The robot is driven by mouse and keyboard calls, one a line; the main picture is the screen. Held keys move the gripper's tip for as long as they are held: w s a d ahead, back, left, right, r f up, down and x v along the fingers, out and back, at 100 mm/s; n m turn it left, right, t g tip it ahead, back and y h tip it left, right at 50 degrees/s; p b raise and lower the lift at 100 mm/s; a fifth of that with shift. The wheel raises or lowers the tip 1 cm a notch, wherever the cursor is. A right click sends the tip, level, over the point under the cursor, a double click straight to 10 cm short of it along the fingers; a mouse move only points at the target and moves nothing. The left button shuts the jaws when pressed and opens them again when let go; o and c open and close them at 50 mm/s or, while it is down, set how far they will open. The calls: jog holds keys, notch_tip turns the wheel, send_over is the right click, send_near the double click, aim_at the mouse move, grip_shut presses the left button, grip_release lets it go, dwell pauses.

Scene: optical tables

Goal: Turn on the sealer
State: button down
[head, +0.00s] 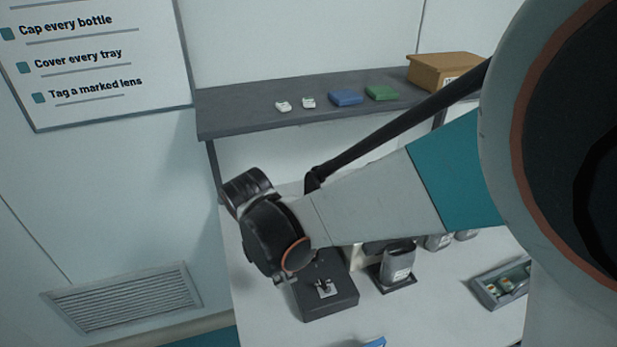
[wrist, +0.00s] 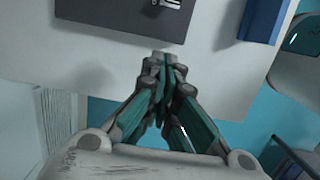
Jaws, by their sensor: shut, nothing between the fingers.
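A dark, flat box-like device (head: 326,296) with a small metal fitting (head: 325,288) on top stands on the white table, partly behind my wrist in the head view. It may be the sealer, but no label shows. In the wrist view the dark device (wrist: 110,18) is at the top, cut off by the frame, with the metal fitting (wrist: 167,8) at its edge. My gripper (wrist: 160,62) is shut and empty, its fingertips apart from the device, which lies beyond them in the picture. In the head view my gripper is mostly hidden by my wrist.
A grey bottle (head: 397,264) stands on a dark base right of the device. A grey tray (head: 499,288) lies further right. A blue object (wrist: 266,18) is at the wrist view's upper right. The shelf (head: 240,112) behind carries small items and a cardboard box (head: 440,72).

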aim_at(322, 284)
jog(key=f+b, duration=0.1)
jog(key=f, duration=0.1)
jog(key=d+f+b, duration=0.1)
jog(key=f+b, duration=0.1)
jog(key=f, duration=0.1)
jog(key=f+b, duration=0.2)
jog(key=f, duration=0.1)
jog(key=shift+w+d+f, duration=0.2)
jog(key=shift+w, duration=0.05)
jog(key=shift+w+d+f, duration=0.1)
jog(key=shift+w+d, duration=0.05)
jog(key=shift+d, duration=0.1)
jog(key=shift+w+d+r+p, duration=0.2)
jog(key=shift+d+r+p, duration=0.15)
jog(key=shift+d+r, duration=0.1)
jog(key=shift+w+d+r+p, duration=0.15)
jog(key=shift+d+r+p, duration=0.15)
jog(key=shift+d+r, duration=0.15)
jog(key=shift+w+d+r, duration=0.15)
jog(key=shift+w+d, duration=0.05)
jog(key=shift+d, duration=0.35)
